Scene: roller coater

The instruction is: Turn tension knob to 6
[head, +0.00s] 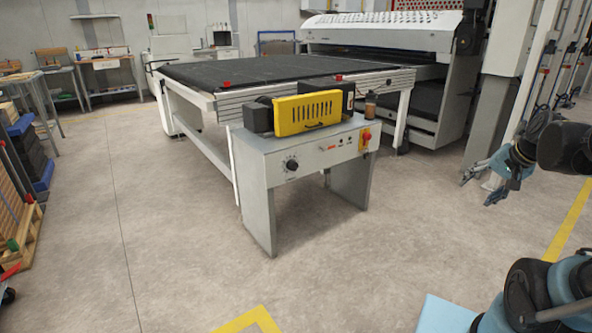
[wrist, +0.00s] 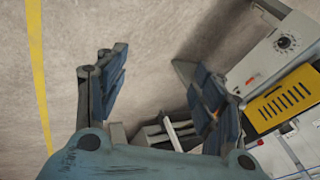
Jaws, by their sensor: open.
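The tension knob appears to be the black round dial (head: 291,165) on the left of the grey control panel's front face (head: 318,158). The dial also shows in the wrist view (wrist: 285,42), at the upper right, with a scale ring around it. Its setting is too small to read. My gripper (head: 480,187) is at the right of the head view, well apart from the panel. In the wrist view, my gripper (wrist: 165,95) is open with nothing between its fingers.
A yellow slotted cover (head: 307,112) sits on top of the grey stand. A red switch on a yellow plate (head: 365,139) is at the panel's right end. A long conveyor table (head: 270,70) stands behind. The floor (head: 390,235) between my gripper and the stand is clear.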

